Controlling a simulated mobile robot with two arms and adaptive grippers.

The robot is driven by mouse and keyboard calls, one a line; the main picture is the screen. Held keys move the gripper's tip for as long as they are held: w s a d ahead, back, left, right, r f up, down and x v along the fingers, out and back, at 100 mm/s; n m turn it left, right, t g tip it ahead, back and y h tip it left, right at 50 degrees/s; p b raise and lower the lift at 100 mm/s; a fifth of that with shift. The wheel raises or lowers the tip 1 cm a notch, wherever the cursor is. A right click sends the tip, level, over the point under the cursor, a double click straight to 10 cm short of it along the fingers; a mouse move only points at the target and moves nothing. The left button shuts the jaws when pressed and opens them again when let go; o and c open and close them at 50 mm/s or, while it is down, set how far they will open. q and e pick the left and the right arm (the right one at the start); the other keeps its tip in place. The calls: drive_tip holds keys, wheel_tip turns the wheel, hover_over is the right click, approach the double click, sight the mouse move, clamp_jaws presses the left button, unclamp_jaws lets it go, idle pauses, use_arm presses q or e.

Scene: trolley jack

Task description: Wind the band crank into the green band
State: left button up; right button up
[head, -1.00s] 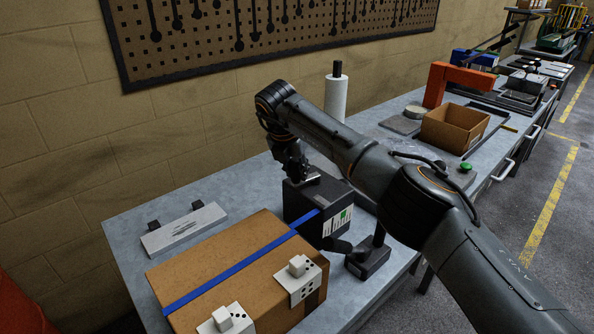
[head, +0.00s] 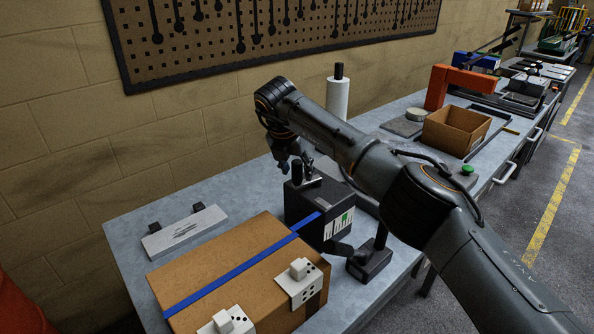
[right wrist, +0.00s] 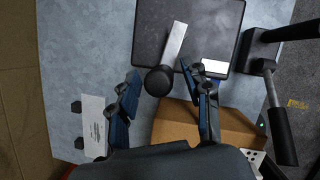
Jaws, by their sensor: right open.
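The band crank shows in the right wrist view as a pale metal arm (right wrist: 174,43) with a round black knob (right wrist: 158,82), on top of a dark tensioner box (right wrist: 215,25). In the head view the crank knob (head: 297,170) stands on the dark box (head: 308,203). The box's white scale plate (head: 331,231) carries dark marks and a green band (head: 347,217); I cannot make out a pointer. My right gripper (head: 292,160) is open at the crank; in the wrist view its fingers (right wrist: 160,75) are apart on either side of the knob. My left gripper is not in view.
A cardboard carton (head: 225,265) with a blue strap (head: 230,272) and white corner pieces (head: 297,282) stands in front. A black lever stand (head: 370,260) is right of the tensioner. A white plate (head: 184,230) lies left. An open cardboard bin (head: 455,128) is farther back.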

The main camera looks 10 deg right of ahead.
drive_tip(key=v, duration=1)
drive_tip(key=shift+r, duration=0.4)
drive_tip(key=shift+s+f, duration=0.1)
